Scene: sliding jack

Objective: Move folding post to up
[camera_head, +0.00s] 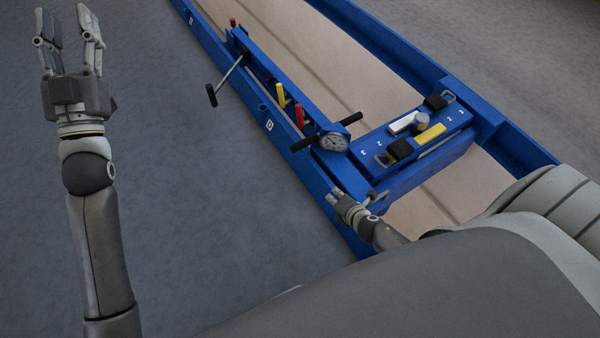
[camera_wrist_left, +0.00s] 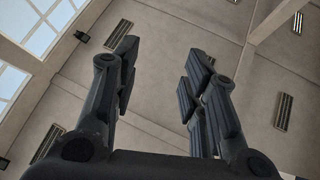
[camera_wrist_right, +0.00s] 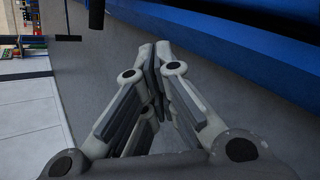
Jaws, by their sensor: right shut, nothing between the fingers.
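The blue sliding jack (camera_head: 352,160) lies across its blue frame in the head view. I cannot tell for sure which of its parts is the folding post. A small metal piece (camera_head: 377,198) sticks out at the jack's near end, close to my right gripper. My right gripper (camera_head: 334,197) is shut and empty, beside the jack's near end over the blue rail. In the right wrist view its fingers (camera_wrist_right: 156,52) meet with nothing between them. My left gripper (camera_head: 68,28) is open and empty, raised at the far left; its spread fingers show in the left wrist view (camera_wrist_left: 163,62).
The jack carries a round gauge (camera_head: 334,142), a black crossbar (camera_head: 303,144), red levers (camera_head: 299,116), a yellow lever (camera_head: 281,96) and a long black-handled lever (camera_head: 212,95). A top plate has yellow (camera_head: 430,134) and white (camera_head: 404,122) blocks. Grey floor (camera_head: 190,210) between my arms is clear.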

